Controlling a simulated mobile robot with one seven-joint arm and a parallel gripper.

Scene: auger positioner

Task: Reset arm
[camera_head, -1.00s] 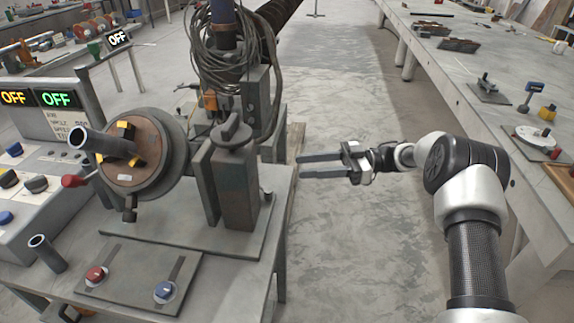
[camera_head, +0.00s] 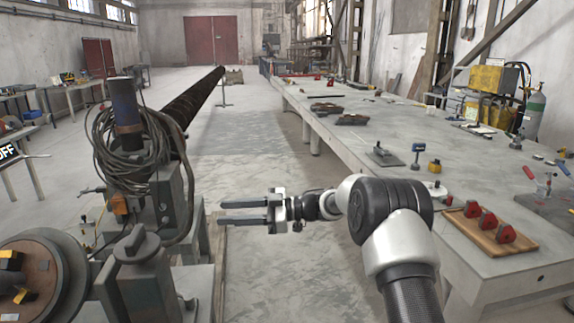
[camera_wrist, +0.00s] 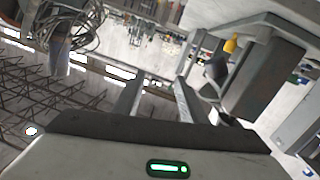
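My gripper (camera_head: 243,212) is in the middle of the head view, with its two long fingers pointing left. The fingers are apart with nothing between them. My white and black arm reaches it from the lower right. The gripper hangs over the floor between the auger positioner (camera_head: 150,275) on the left and the long table on the right, touching neither. In the wrist view the two fingers (camera_wrist: 155,100) are also apart and empty, and a grey block with a yellow part shows to their right.
The long grey table (camera_head: 330,120) on the right carries a wooden tray (camera_head: 475,247) with red-topped pieces, clamps and metal plates. A long dark auger (camera_head: 195,98) extends behind the positioner. The floor aisle (camera_head: 240,160) ahead is clear.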

